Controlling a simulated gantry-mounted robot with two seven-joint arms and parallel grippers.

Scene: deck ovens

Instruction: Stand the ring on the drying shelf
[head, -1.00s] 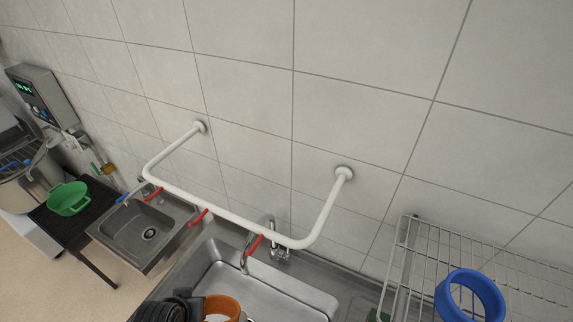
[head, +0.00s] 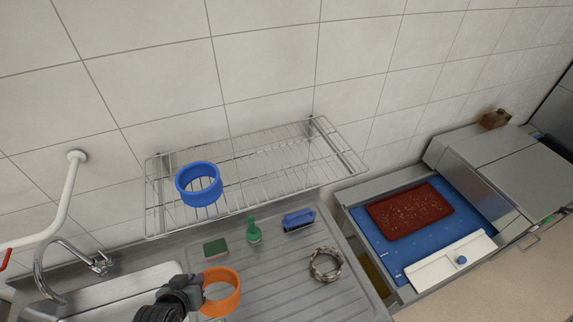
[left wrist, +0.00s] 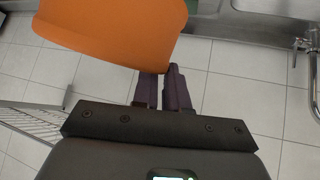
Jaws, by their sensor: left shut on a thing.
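An orange ring (head: 221,291) is in my left gripper (head: 201,287), near the bottom of the head view, above the edge of the sink and drainboard. The gripper is shut on the ring's left side. In the left wrist view the ring (left wrist: 110,28) appears large beyond the dark fingers (left wrist: 163,88). The drying shelf (head: 270,146) is a wire rack against the tiled wall, above and beyond the ring. A blue ring (head: 199,184) stands at the shelf's left part. My right gripper is not in view.
The shelf is bare to the right of the blue ring. Below it on the drainboard (head: 275,285) lie a green sponge (head: 215,247), a green bottle (head: 253,231), a blue brush (head: 299,220) and a braided ring (head: 325,264). A white rail (head: 62,205) juts out at left.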

